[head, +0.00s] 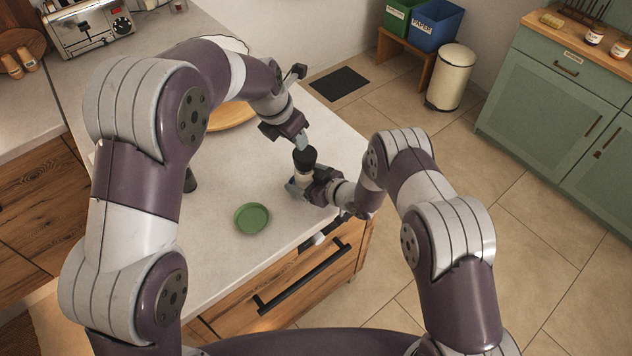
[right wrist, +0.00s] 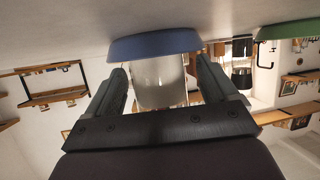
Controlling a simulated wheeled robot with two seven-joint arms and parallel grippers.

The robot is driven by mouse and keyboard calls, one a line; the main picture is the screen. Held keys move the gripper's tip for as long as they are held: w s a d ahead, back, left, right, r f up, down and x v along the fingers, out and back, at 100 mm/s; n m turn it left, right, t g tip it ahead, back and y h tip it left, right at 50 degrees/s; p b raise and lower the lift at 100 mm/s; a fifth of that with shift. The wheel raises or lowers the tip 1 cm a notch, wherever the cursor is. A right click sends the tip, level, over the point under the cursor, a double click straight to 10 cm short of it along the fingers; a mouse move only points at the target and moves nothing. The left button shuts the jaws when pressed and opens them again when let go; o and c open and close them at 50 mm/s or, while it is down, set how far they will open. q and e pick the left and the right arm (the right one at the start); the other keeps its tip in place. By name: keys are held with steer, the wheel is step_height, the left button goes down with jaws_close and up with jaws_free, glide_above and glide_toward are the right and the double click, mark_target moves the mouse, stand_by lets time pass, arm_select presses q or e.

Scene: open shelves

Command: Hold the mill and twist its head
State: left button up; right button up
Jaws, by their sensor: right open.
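The mill has a black head (head: 305,157) and a pale body (head: 304,173); it stands upright near the counter's right edge. In the right wrist view, which is upside down, its clear body (right wrist: 160,82) meets a blue dish (right wrist: 154,43). My right gripper (head: 307,188) is low at the mill, and its open fingers (right wrist: 163,88) stand on both sides of the body, with a narrow gap at one side at least. My left gripper (head: 302,143) points down just above the black head; whether it touches, and its finger gap, cannot be told. The mill's lower part is partly hidden in the head view.
A green dish (head: 251,218) lies on the counter (head: 225,265) in front and left of the mill; it also shows in the right wrist view (right wrist: 290,29). A wooden board (head: 232,117) lies behind my left arm. The counter's edge is close by on the right.

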steer(key=shift+w, duration=0.1)
steer(key=c, duration=1.3)
steer(key=shift+o, duration=0.2)
steer(key=shift+w+a+r, duration=0.1)
steer(key=shift+g, duration=0.3)
steer(key=o, duration=1)
steer(key=c, duration=0.6)
